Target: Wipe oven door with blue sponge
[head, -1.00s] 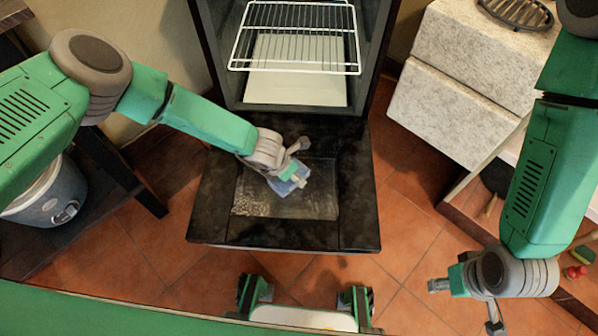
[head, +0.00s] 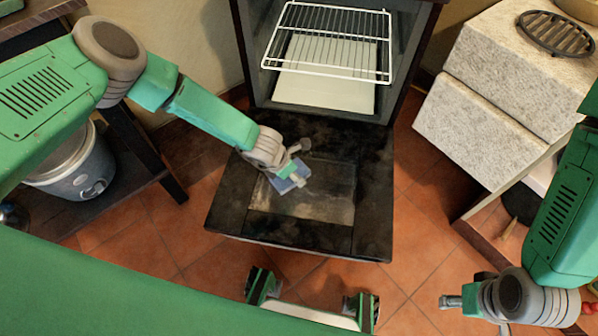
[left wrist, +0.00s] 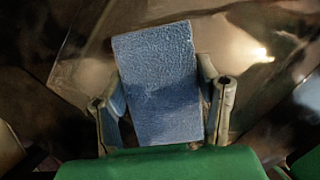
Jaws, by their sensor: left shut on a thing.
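The oven door (head: 372,200) is folded down flat in front of the open oven, with a dull, smudged glass window (head: 325,194) in its middle. My left gripper (head: 283,174) is over the left upper part of that window. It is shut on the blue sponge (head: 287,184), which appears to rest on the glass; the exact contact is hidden. In the left wrist view the sponge (left wrist: 158,85) stands between the two fingers over the brownish glass. My right gripper (head: 476,316) is at the lower right, empty, its fingers spread, away from the door.
A white wire rack (head: 330,40) sticks out of the oven above the door. A grey cooker (head: 80,175) stands on a dark shelf at the left. Pale stone-faced blocks (head: 490,125) with a black trivet (head: 555,33) are at the right. Tiled floor lies between.

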